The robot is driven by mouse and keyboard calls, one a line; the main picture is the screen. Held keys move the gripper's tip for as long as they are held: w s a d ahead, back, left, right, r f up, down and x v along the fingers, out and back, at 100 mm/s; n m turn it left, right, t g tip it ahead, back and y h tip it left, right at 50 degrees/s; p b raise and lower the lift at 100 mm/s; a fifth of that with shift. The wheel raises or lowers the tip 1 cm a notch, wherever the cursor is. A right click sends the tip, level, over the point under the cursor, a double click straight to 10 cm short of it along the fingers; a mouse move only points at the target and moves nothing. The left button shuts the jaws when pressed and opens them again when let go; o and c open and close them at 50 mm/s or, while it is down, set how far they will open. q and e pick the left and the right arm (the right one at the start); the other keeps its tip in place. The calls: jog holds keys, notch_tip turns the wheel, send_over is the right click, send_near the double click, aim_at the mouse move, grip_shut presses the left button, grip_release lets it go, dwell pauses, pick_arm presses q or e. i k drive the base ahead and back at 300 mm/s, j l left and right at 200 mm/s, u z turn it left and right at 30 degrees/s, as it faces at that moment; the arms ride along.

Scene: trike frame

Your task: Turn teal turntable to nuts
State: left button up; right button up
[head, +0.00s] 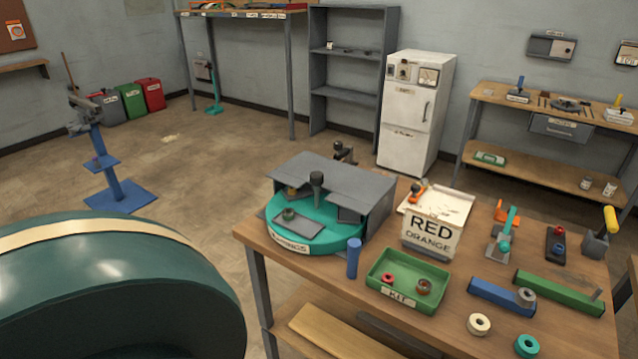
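The teal turntable (326,242) sits at the left end of the wooden workbench, partly under a grey angular cover (330,176). A dark upright knob (316,185) stands at its middle. In the open front section lies a grey plate (283,226) with a small ring-shaped part (289,214) on it. A small yellow part (291,191) shows under the cover's left side. The pale label (289,243) on the turntable's front rim is too small to read surely. The sections under the cover are mostly hidden. Neither of my grippers is in view.
A green KIT tray (372,283), a blue cylinder (353,258) and a RED ORANGE box (432,232) stand near the turntable. Several tools and rings fill the bench's right side. A large dark green rounded body (120,290) fills the lower left. Open floor lies behind it.

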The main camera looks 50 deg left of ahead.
aim_at(319, 226)
jog(key=u, duration=1.35)
